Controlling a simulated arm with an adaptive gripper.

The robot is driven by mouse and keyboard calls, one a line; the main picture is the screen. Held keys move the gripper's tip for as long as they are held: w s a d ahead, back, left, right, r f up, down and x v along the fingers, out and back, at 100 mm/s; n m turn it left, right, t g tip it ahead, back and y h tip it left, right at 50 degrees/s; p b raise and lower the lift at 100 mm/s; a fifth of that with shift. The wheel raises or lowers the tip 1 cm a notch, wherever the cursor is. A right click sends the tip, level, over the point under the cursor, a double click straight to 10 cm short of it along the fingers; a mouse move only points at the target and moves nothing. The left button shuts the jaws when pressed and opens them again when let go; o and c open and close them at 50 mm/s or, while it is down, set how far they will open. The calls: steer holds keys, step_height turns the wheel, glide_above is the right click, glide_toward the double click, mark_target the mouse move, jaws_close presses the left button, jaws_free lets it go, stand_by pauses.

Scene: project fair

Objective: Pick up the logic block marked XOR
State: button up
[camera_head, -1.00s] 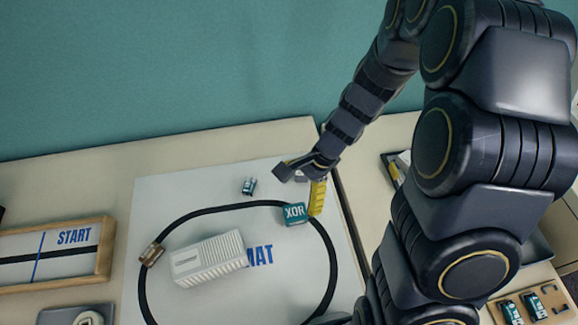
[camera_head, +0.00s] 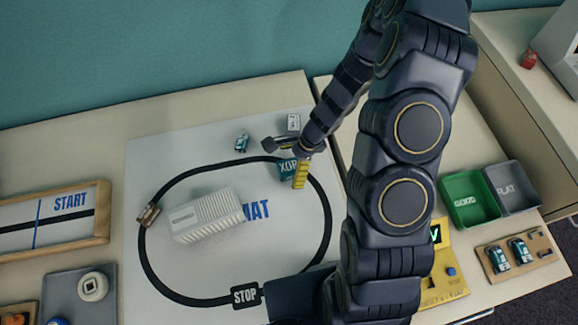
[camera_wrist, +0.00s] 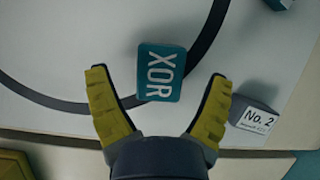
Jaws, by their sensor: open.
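The teal XOR block (camera_head: 287,169) lies on the white mat (camera_head: 290,235), at the upper right of the black track loop. In the wrist view the XOR block (camera_wrist: 160,72) shows its white lettering face up, turned sideways. My gripper (camera_head: 284,160) is open, with yellow finger pads. In the wrist view my gripper (camera_wrist: 158,92) has one finger on each side of the block's lower part, with gaps to both. The gripper holds nothing. In the head view a finger hides part of the block.
A No. 2 block (camera_wrist: 254,116) lies just outside the right finger in the wrist view. A small teal part (camera_head: 242,142) is at the mat's back. A white ribbed box (camera_head: 208,213) sits inside the loop. A green tray (camera_head: 462,199) is at right.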

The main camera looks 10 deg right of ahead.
steer(key=shift+a+f, duration=0.2)
steer(key=shift+f, duration=0.4)
steer(key=shift+c, duration=0.2)
steer(key=c, duration=1.2)
steer(key=shift+r, duration=0.1)
